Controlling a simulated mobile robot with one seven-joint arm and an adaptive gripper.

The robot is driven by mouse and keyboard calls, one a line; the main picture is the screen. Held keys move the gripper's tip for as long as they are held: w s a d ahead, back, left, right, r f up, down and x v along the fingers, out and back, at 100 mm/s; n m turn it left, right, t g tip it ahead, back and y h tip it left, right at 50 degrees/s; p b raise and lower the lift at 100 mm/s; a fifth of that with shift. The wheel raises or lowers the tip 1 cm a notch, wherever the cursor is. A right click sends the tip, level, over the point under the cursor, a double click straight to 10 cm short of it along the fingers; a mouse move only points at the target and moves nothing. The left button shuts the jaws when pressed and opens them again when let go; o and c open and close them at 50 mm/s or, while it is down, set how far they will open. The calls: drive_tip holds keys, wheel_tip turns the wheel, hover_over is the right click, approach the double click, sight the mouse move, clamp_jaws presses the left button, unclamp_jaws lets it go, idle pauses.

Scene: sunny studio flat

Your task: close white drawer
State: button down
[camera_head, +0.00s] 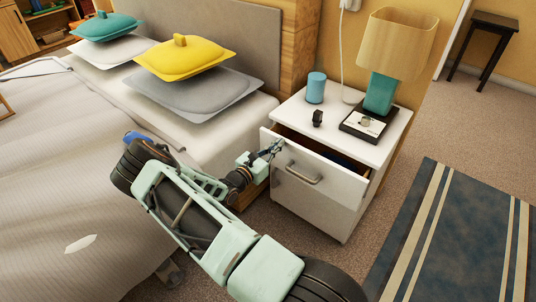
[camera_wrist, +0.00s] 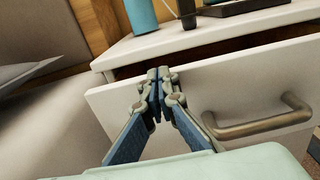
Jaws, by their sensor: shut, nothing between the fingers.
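The white drawer (camera_head: 314,169) is the top drawer of a white nightstand (camera_head: 338,217), and it stands partly open with a dark gap behind its front. The drawer front (camera_wrist: 202,93) fills the middle of the wrist view, with its metal handle (camera_wrist: 258,122) to the right. My gripper (camera_head: 276,147) is shut and empty. Its fingertips (camera_wrist: 161,74) are at the upper left part of the drawer front, left of the handle. I cannot tell whether they touch it. Something dark blue lies inside the drawer, mostly hidden.
A lamp (camera_head: 383,92), a teal cylinder (camera_head: 316,88), a small dark object (camera_head: 318,117) and a dark tray (camera_head: 348,127) stand on the nightstand. The bed (camera_head: 75,170) is close on the left. Carpet and a striped rug (camera_head: 452,245) lie clear on the right.

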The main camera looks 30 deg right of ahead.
drive_tip(key=shift+x, duration=1.3)
drive_tip(key=p+v, duration=0.3)
drive_tip(key=v, duration=1)
approach(302, 151)
drive_tip(key=b+x, duration=0.3)
drive_tip(key=x, duration=0.5)
drive_tip(key=shift+d, duration=0.1)
drive_tip(key=shift+w+d, duration=0.25)
drive_tip(key=shift+d, duration=0.35)
drive_tip(key=shift+d+r, duration=0.1)
